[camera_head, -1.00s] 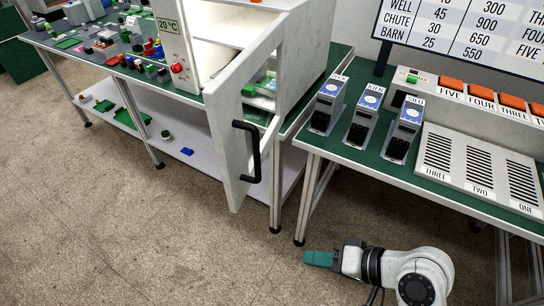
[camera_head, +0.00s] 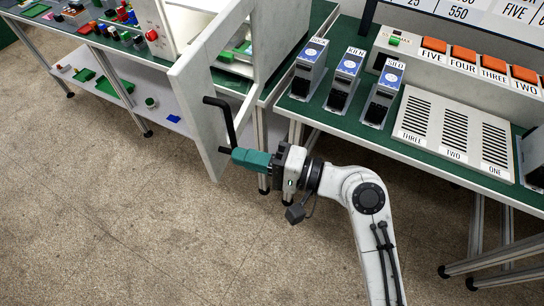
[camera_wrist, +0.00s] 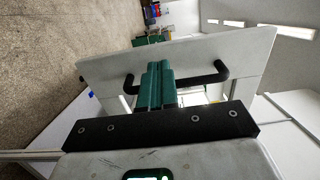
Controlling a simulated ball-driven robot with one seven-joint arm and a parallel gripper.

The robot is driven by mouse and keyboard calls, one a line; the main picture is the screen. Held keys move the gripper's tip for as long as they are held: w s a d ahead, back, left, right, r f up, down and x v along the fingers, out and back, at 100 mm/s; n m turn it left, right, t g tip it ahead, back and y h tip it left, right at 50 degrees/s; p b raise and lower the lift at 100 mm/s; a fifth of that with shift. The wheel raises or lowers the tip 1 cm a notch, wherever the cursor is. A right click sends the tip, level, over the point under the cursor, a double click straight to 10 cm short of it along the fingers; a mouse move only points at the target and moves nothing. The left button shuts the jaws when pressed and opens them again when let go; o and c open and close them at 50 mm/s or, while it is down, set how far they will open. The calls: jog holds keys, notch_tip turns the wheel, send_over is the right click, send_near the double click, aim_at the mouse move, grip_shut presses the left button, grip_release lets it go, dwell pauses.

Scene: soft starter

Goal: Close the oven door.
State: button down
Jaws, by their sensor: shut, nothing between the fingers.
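The white oven (camera_head: 278,45) stands on the green-topped table at the upper left of the head view. Its door (camera_head: 200,80) stands open, swung out toward the floor side, with some green and white items visible inside. The black bar handle (camera_head: 230,120) is on the door's outer face. My gripper (camera_head: 238,156) is shut and empty, its teal fingers at the lower end of the handle. In the wrist view, the fingers (camera_wrist: 158,84) overlap the middle of the handle (camera_wrist: 212,76) in front of the door (camera_wrist: 190,48). I cannot tell whether they touch it.
A second green table (camera_head: 430,165) on the right carries several labelled switch units (camera_head: 345,75), orange buttons (camera_head: 465,57) and a slotted panel (camera_head: 455,130). Table legs stand near my arm. The speckled floor (camera_head: 130,220) at the left is clear.

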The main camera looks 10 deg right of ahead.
aim_at(206, 148)
jog(key=shift+p+x, duration=0.6)
jog(key=shift+x, duration=2.15)
jog(key=shift+a, duration=0.15)
